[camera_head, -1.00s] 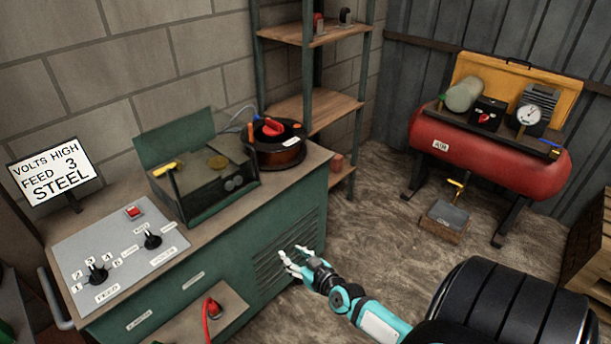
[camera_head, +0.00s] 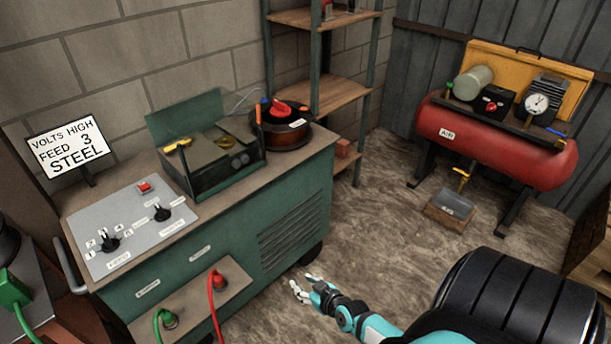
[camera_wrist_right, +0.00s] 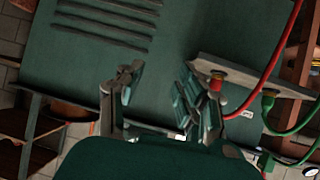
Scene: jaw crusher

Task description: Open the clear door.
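A dark green box (camera_head: 228,178) stands on the green bench (camera_head: 290,200) with its lid raised at the back. Its front and top look glassy and see-through, with round parts and a yellow piece behind; I cannot tell whether this is the clear door or how it stands. My right gripper (camera_head: 303,291) is low in front of the bench's vented side, well apart from the box. In the right wrist view the gripper (camera_wrist_right: 158,95) has its two fingers spread with nothing between them, facing the green bench panel. My left gripper is not in view.
A grey control panel (camera_head: 130,235) with knobs and a sign (camera_head: 68,148) are at left. A low shelf (camera_head: 190,303) holds red and green cable plugs. A wire spool (camera_head: 284,137) sits beside the box. A red compressor (camera_head: 495,145) stands right; open floor lies between.

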